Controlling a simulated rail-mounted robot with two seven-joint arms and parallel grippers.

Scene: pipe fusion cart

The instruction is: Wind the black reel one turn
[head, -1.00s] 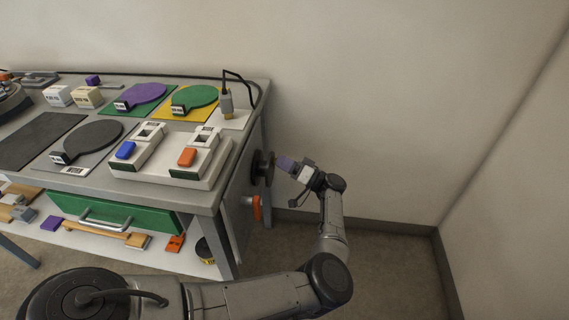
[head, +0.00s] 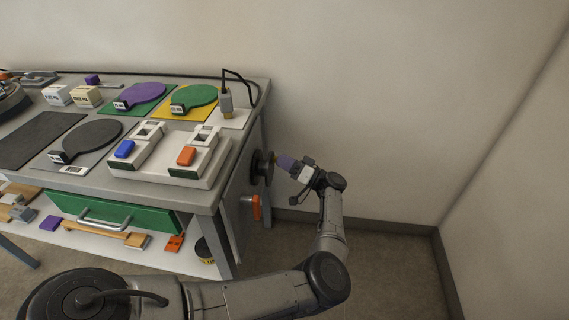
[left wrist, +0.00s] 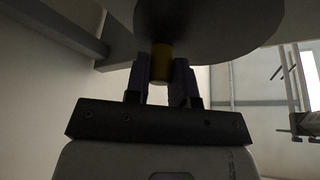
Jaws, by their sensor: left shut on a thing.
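The black reel (head: 260,170) is mounted on the right end panel of the cart, its disc facing right. In the left wrist view the reel's dark disc (left wrist: 225,30) fills the top of the picture, with a yellow handle (left wrist: 161,65) sticking out from it. My left gripper (head: 279,161) is beside the reel, its purple fingers pointing at it. In the left wrist view the fingers are on either side of the yellow handle and shut on it. The handle is barely visible in the head view. My right gripper is not in view.
An orange-handled item (head: 257,207) hangs on the end panel below the reel. A black cable runs to a grey plug-like device (head: 226,103) at the cart top's right corner. A white double-slot station (head: 172,157) stands near the front. The floor (head: 400,265) right of the cart is clear.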

